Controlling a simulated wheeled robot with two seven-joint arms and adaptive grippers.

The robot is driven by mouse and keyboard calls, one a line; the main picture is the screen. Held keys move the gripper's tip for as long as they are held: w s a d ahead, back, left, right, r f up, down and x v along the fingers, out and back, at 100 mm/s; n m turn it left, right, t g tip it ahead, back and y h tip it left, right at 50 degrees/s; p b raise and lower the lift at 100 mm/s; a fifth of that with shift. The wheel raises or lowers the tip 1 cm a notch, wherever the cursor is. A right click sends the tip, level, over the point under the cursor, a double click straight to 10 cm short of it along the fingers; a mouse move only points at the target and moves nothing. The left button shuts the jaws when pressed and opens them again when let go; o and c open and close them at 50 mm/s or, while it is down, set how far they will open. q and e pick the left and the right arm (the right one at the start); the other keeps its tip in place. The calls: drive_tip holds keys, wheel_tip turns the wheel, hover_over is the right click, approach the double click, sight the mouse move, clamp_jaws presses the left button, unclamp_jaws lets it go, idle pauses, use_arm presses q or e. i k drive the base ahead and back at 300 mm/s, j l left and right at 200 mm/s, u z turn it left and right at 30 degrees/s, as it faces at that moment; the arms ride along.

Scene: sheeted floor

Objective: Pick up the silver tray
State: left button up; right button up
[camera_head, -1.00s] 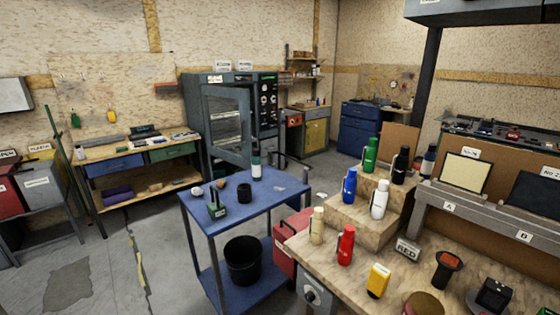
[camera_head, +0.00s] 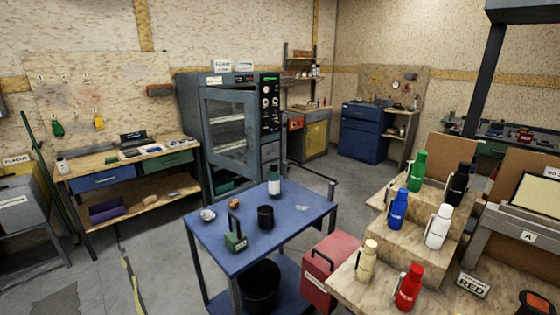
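I cannot make out a silver tray for certain. A grey oven-like cabinet (camera_head: 187,100) stands against the back wall, its framed glass door (camera_head: 204,150) on the front. Pale flat shapes show inside behind the glass, too unclear to name. Neither of my grippers is in view.
A blue cart (camera_head: 285,232) with a bottle (camera_head: 274,182), a black cup (camera_head: 265,217) and a green block (camera_head: 235,240) stands ahead. A red box (camera_head: 328,262) and a bench with several bottles (camera_head: 437,228) are at right. A workbench (camera_head: 130,160) stands left; floor between is open.

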sight(239, 180)
drive_tip(key=i+j, duration=0.2)
drive_tip(key=j, duration=0.15)
drive_tip(key=i+j, duration=0.15)
drive_tip(key=j, duration=0.2)
drive_tip(key=i+j+z, duration=0.1)
drive_tip(key=j, duration=0.25)
drive_tip(key=i+j, duration=0.45)
drive_tip(key=j, duration=0.3)
drive_tip(key=i+j+z, duration=0.1)
drive_tip(key=j, duration=0.3)
drive_tip(key=i+j, duration=0.25)
drive_tip(key=i+j+z, duration=0.1)
drive_tip(key=j, duration=0.4)
drive_tip(key=i+j, duration=0.1)
drive_tip(key=j, duration=0.35)
drive_tip(key=i+j, duration=0.1)
drive_tip(key=j, duration=0.35)
drive_tip(key=i+j+z, duration=0.1)
drive_tip(key=j, duration=0.8)
drive_tip(key=i+z, duration=0.05)
